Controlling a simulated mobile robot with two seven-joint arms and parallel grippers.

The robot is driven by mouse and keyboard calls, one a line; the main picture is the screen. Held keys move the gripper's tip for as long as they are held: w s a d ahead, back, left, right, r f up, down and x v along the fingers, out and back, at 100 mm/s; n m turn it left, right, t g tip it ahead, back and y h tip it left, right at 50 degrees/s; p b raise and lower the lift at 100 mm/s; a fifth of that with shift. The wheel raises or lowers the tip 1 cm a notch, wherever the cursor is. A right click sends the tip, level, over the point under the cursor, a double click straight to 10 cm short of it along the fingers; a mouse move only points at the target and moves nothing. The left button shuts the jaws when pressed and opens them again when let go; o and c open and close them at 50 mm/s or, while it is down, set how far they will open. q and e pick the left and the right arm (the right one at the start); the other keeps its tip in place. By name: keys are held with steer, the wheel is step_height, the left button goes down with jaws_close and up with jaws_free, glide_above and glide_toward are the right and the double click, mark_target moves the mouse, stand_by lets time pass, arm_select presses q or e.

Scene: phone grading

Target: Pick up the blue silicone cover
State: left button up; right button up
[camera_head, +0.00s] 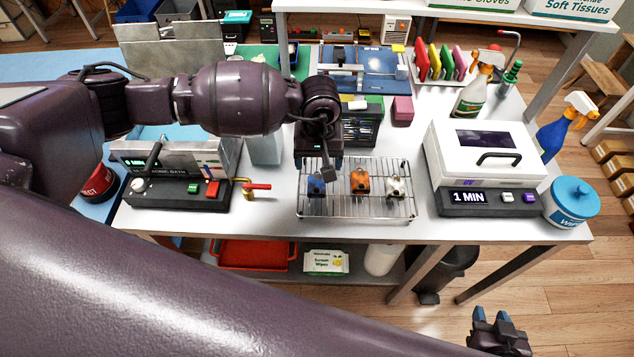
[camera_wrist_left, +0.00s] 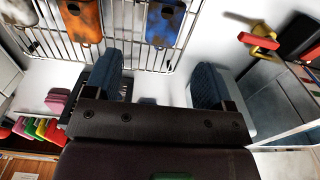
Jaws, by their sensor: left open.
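The blue silicone cover (camera_head: 316,186) is at the left of a row of phone covers on a wire rack (camera_head: 408,210). In the left wrist view the blue cover (camera_wrist_left: 163,24) shows at the top, beyond the fingertips. My left gripper (camera_head: 322,168) points down over the rack, just behind the blue cover. In the left wrist view its blue-padded fingers (camera_wrist_left: 164,75) are apart and nothing is between them. My right gripper (camera_head: 492,318) is low at the lower right, away from the table, with its two fingertips apart and empty.
An orange cover (camera_head: 360,181) and a pale marbled cover (camera_head: 397,187) stand right of the blue one. A black-and-silver bath unit (camera_head: 175,193) with a red-handled tap (camera_head: 257,187) is left of the rack. A white UV box (camera_head: 480,155) is at the right.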

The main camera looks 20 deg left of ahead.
mark_target(317, 181)
arm_select(q)
step_height(317, 181, down, 2)
steer(key=shift+f, duration=0.4)
step_height(317, 181, down, 4)
steer(key=shift+s+a+f+p, duration=0.1)
steer(key=shift+a+p, duration=0.05)
steer(key=shift+p, duration=0.3)
steer(key=shift+f, duration=0.25)
steer(key=c, duration=1)
arm_select(e)
steer(key=shift+w+r, duration=0.15)
steer(key=shift+r, duration=0.55)
